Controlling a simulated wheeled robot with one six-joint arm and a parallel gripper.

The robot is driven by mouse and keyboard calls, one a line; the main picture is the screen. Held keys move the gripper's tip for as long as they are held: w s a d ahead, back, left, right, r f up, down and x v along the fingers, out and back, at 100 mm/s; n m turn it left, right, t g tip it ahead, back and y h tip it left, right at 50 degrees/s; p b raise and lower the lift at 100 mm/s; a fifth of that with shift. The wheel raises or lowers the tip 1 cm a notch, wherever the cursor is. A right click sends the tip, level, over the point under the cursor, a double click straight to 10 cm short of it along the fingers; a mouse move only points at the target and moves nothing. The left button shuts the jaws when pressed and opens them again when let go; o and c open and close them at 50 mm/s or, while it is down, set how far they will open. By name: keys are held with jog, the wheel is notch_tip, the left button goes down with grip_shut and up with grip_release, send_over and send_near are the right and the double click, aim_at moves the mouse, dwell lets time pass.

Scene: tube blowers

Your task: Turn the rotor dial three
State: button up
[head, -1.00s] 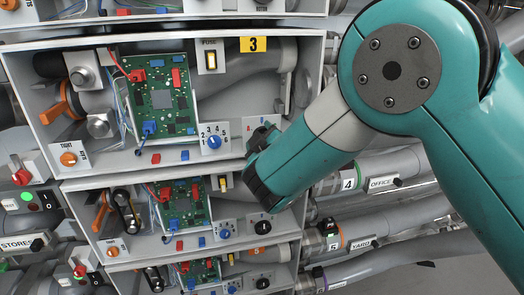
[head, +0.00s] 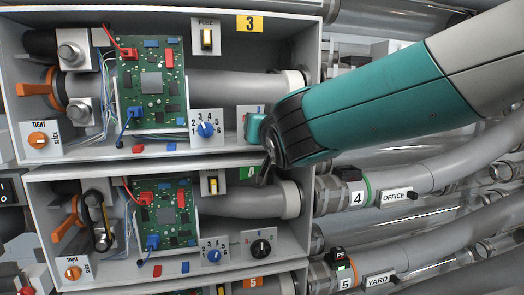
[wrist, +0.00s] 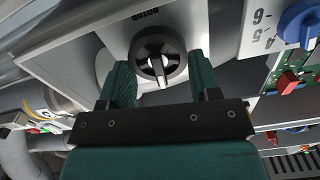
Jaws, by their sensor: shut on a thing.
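The rotor dial (wrist: 160,58) of unit three is a round black knob with a white pointer, on a pale plate marked ROTOR in the wrist view. My gripper (wrist: 158,72) is shut on it, one green finger on each side of the knob. In the head view my gripper (head: 256,138) is at the lower right of the box with the yellow 3 label (head: 250,24). There my gripper hides the dial; only part of its plate (head: 244,112) shows.
A blue numbered dial (head: 206,129) is just left of the rotor plate. Unit four below has its own black dial (head: 260,248) and blue dial (head: 213,256). The box's lower front edge runs close under my gripper. Grey pipes lie to the right.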

jog(key=m+b, duration=0.3)
jog(key=b, duration=0.1)
jog(key=m+b, duration=0.7)
jog(key=b, duration=0.1)
jog(key=shift+w+d+f, duration=0.15)
jog(key=shift+d+f, duration=0.15)
jog(key=shift+d, duration=0.1)
jog(key=shift+m, duration=0.4)
jog(key=o, duration=0.6)
jog(key=shift+c, duration=0.2)
jog(key=b+v, duration=0.3)
jog(key=v, duration=1.4)
jog(key=shift+s, duration=0.25)
jog(key=shift+r, duration=0.15)
